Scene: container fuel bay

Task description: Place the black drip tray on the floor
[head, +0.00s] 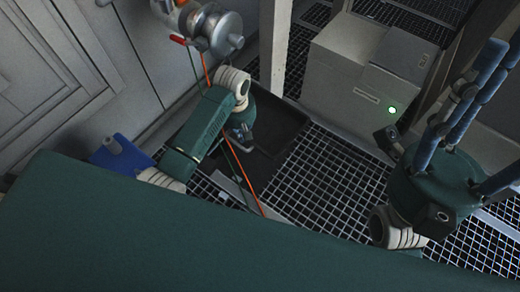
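The black drip tray (285,125) shows in the head view left of centre, low over the grated floor (330,180). It lies roughly flat, and I cannot tell whether it rests on the grating. My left arm crosses in front of it and hides its middle and left part. My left gripper (241,136) appears as a dark, partly hidden shape over the tray; whether its fingers are shut on the tray does not show. My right arm is at the right, well away from the tray, and its fingers cannot be made out clearly.
A pale grey box (345,75) with a green light stands on the grating behind the tray. A white post (275,45) rises beside it. A metal fitting (215,30) and orange and green lines hang near my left arm. A blue object (122,155) is by the left wall. Grating right of the tray is clear.

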